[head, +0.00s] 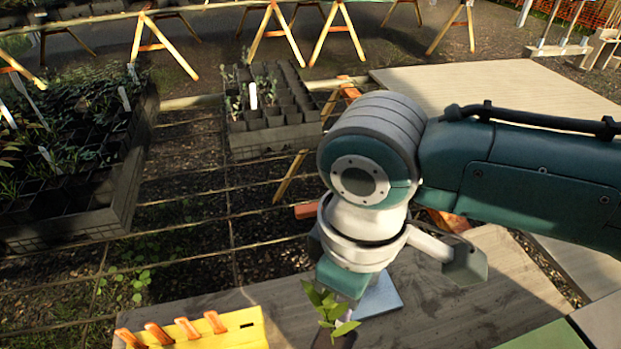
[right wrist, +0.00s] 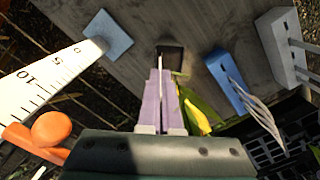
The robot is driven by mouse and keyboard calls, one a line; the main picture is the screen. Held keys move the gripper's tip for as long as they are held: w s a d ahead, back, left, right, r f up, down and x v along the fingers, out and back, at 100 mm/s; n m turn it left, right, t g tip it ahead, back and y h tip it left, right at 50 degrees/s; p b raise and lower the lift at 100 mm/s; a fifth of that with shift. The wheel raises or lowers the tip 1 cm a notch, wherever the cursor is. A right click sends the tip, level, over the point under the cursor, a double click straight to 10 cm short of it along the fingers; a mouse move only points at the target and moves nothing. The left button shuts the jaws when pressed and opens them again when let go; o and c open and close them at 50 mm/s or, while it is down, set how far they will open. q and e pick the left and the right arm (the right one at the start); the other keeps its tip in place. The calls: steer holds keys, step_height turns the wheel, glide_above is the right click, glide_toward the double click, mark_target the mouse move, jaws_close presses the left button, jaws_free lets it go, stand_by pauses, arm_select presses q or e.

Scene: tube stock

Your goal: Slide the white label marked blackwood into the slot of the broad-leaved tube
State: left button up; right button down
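The broad-leaved plant (head: 330,305) stands in a dark tube (head: 335,341) at the bottom of the head view. In the right wrist view its leaves (right wrist: 200,112) show just right of my fingers, and a dark square tube (right wrist: 172,52) lies beyond the fingertips. My right gripper (right wrist: 160,75) points down at this tube, its pale lavender fingers nearly together. A thin white label (right wrist: 160,62) shows edge-on between the fingertips, its end over the tube. Its writing and the slot cannot be made out. My left gripper is not in view.
A blue square (head: 378,296) lies on the bench behind the plant. A yellow rack (head: 235,330) with orange pieces stands left. The wrist view shows a blue holder (right wrist: 225,80) with white strips, a grey block (right wrist: 278,48) and a ruler (right wrist: 45,85) with an orange knob.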

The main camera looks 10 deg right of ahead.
mark_target(340, 331)
steer(key=shift+f+b, duration=1.5)
steer(key=shift+f, duration=0.7)
steer(key=shift+f, duration=0.25)
steer(key=c, duration=1)
jaws_free()
steer(key=shift+r, duration=0.1)
step_height(340, 331, up, 10)
steer(key=shift+f+p, duration=0.1)
steer(key=shift+p, duration=1.1)
